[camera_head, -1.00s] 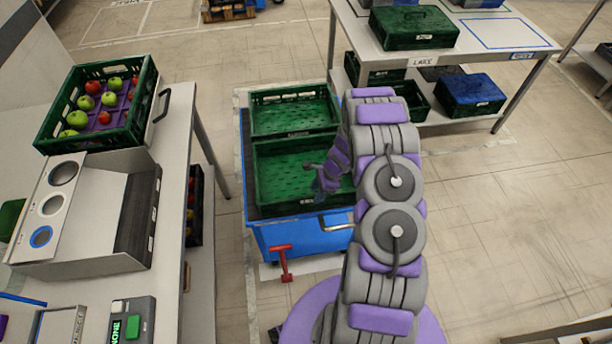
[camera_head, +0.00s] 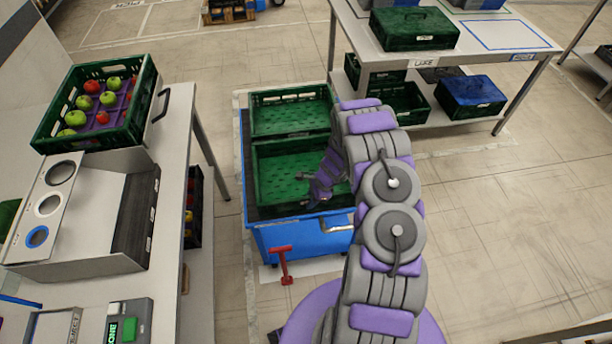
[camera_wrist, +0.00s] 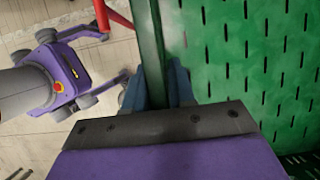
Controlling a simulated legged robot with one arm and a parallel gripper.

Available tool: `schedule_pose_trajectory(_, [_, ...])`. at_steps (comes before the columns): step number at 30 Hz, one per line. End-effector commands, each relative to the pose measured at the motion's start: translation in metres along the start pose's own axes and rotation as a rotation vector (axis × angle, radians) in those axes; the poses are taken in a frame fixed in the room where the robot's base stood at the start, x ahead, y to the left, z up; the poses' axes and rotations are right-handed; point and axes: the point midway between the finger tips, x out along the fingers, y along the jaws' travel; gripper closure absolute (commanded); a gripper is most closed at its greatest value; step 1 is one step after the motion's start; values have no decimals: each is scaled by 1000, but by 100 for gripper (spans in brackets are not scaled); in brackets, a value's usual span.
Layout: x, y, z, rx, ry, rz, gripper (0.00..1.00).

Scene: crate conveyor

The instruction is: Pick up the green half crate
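Two empty green half crates sit side by side on the blue cart (camera_head: 300,240) in the head view: a far one (camera_head: 290,94) and a near one (camera_head: 262,180). My gripper (camera_head: 312,202) is low at the near crate's front rim, right of its middle. In the wrist view, the crate's green wall (camera_wrist: 150,30) runs up from between my gripper's two bluish fingers (camera_wrist: 160,88), one on each side. The slotted crate floor (camera_wrist: 250,60) is to the right. Whether the fingers press on the wall is not clear. My arm hides the crates' right side.
A green crate of apples (camera_head: 48,140) stands on the left workbench (camera_head: 180,130). Closed and open crates are on the right table (camera_head: 480,62) and its lower shelf. A red handle (camera_head: 282,262) sticks out at the cart's front.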

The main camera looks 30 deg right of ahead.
Motion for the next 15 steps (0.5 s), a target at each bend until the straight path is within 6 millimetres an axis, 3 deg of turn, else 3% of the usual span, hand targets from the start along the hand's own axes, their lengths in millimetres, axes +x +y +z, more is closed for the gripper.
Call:
schedule_pose_trajectory(7, [0, 0, 0, -1, 0, 0, 100])
schedule_pose_trajectory(15, [0, 0, 0, 0, -1, 0, 100])
